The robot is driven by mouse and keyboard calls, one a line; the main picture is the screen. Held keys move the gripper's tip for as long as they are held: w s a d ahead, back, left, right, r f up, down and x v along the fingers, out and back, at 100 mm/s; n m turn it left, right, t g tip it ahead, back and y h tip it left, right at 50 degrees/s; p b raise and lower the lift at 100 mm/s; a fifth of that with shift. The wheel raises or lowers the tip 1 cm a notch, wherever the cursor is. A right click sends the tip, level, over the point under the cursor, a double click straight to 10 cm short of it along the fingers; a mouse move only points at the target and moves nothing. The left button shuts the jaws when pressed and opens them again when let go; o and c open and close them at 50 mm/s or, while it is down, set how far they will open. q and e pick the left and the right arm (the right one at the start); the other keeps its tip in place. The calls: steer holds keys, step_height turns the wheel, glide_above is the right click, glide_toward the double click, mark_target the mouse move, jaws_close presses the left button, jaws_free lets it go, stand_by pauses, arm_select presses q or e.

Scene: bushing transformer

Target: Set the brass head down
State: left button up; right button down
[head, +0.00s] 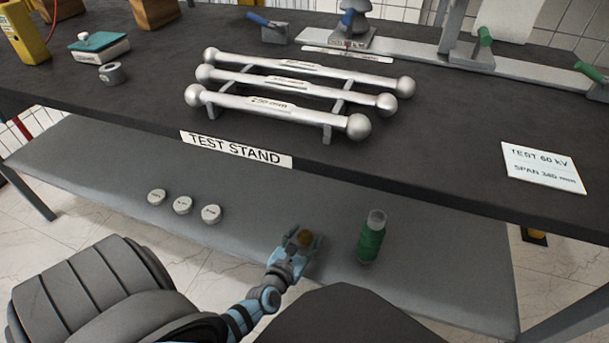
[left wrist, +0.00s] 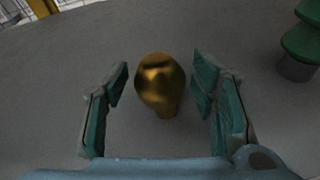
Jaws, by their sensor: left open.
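The brass head (head: 305,238) is at the lower grey shelf, left of a green insulator. In the left wrist view the brass head (left wrist: 160,84) is a rounded golden knob with a narrower lower end, between the two fingers. My left gripper (head: 302,241) is open around it. In the left wrist view a gap shows between the brass head and each finger of the left gripper (left wrist: 160,98). Whether the brass head rests fully on the shelf is hard to tell. My right gripper is not in view.
The green insulator (head: 371,240) stands on the lower shelf (head: 110,165), close to the right of my left gripper. Several pale discs (head: 183,205) lie to the left. The dark bench top (head: 440,150) overhangs the shelf and carries silver bars (head: 290,86) and a white card (head: 542,167).

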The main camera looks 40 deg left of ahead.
arm_select(q)
steer(key=p+v, duration=0.1)
steer(key=v, duration=1.1)
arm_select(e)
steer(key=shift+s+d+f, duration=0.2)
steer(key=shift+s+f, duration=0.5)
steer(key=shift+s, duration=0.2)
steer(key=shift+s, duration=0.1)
